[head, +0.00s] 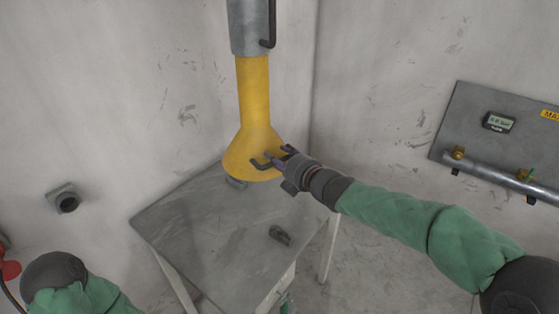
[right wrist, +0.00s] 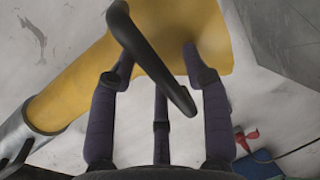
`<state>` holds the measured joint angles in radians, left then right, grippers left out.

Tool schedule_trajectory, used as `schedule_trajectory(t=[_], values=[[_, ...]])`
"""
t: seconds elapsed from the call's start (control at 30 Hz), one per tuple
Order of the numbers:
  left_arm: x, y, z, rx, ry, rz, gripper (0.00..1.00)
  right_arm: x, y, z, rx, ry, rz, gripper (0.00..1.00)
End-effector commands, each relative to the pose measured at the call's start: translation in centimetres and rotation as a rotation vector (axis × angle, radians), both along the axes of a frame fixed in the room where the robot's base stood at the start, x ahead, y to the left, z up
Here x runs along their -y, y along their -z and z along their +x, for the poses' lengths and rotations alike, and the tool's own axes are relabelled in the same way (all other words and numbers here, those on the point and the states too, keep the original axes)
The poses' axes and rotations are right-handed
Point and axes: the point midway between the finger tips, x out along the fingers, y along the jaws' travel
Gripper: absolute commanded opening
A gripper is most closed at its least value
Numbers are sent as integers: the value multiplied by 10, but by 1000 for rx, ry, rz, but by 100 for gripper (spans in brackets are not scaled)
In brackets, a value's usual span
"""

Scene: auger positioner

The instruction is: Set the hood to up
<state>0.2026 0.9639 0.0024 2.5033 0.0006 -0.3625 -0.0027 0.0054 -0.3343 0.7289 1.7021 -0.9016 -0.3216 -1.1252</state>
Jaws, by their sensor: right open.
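The yellow hood (head: 255,120) hangs from a grey duct (head: 249,28) above the table and flares at its lower end. My right gripper (head: 272,158) is open at the hood's rim. In the right wrist view its purple fingers stand apart, with the handle passing across and between them; I cannot tell whether they touch it. My left gripper is out of view; only part of my left arm shows at the lower left.
A wall panel (head: 470,120) with a pipe (head: 500,178) is at the right. A wall fitting (head: 66,200) is at the left. Another dark handle (head: 268,25) is on the duct.

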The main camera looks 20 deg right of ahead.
Motion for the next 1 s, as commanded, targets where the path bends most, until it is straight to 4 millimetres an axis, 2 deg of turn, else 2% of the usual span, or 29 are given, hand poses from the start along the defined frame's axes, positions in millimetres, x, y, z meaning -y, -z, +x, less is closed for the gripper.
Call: schedule_trajectory(t=[0.17, 0.2, 0.33, 0.37, 0.57, 0.67, 1.0], values=[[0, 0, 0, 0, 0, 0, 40, 0, 0, 0, -1, 0, 0, 48], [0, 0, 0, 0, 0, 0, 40, 0, 0, 0, -1, 0, 0, 42], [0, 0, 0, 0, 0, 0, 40, 0, 0, 0, -1, 0, 0, 6], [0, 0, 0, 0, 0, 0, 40, 0, 0, 0, -1, 0, 0, 0], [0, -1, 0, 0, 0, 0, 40, 0, -1, 0, -1, -1, 0, 0], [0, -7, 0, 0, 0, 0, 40, 0, -9, 0, 0, -1, -1, 0], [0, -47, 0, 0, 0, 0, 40, 0, -70, 0, 10, -1, 2, 0]])
